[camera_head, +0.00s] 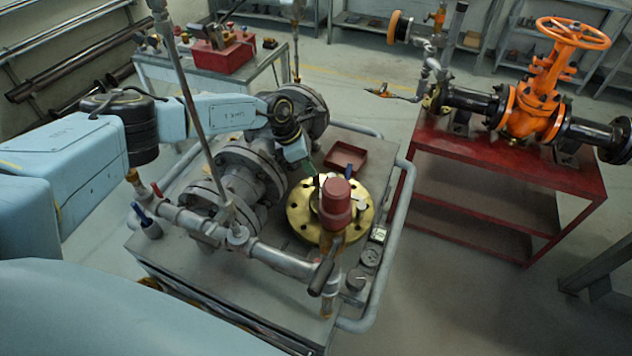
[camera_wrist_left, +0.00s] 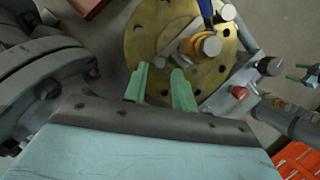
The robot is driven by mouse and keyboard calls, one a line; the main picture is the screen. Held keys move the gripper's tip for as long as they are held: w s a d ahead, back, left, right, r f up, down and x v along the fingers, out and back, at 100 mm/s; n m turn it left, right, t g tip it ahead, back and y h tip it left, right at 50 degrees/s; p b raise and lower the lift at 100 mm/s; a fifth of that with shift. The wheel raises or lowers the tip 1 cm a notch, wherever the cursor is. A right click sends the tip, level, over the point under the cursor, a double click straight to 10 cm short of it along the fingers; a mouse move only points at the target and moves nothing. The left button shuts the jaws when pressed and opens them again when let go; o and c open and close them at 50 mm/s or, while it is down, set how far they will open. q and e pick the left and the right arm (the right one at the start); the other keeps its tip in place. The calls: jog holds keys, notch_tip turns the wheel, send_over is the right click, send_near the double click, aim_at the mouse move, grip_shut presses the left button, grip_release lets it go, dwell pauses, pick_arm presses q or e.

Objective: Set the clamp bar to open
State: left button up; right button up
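A round brass flange (camera_head: 297,213) with bolt holes lies on the grey cart, with a red cylinder (camera_head: 336,203) standing on it. A short dark grey bar (camera_head: 325,272) slants in front of the flange; I cannot tell whether it is the clamp bar. In the left wrist view, a grey bar with a brass-coloured collar (camera_wrist_left: 184,48) lies across the brass flange (camera_wrist_left: 142,38). My left gripper (camera_head: 314,180) is at the flange's back left edge. Its green fingers (camera_wrist_left: 162,82) are apart with nothing between them, over the flange's near edge.
Large grey flanged pipework (camera_head: 240,175) stands left of the flange. A thin pipe (camera_head: 285,262) crosses in front, and a cart rail (camera_head: 398,225) runs along the right. A red tray (camera_head: 346,156) lies behind. An orange valve (camera_head: 537,105) stands on a separate red table (camera_head: 490,165).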

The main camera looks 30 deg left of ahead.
pick_arm(q)
jog(key=shift+b+x, duration=2.15)
jog(key=shift+x, duration=0.5)
jog(key=shift+c, duration=0.4)
grip_shut()
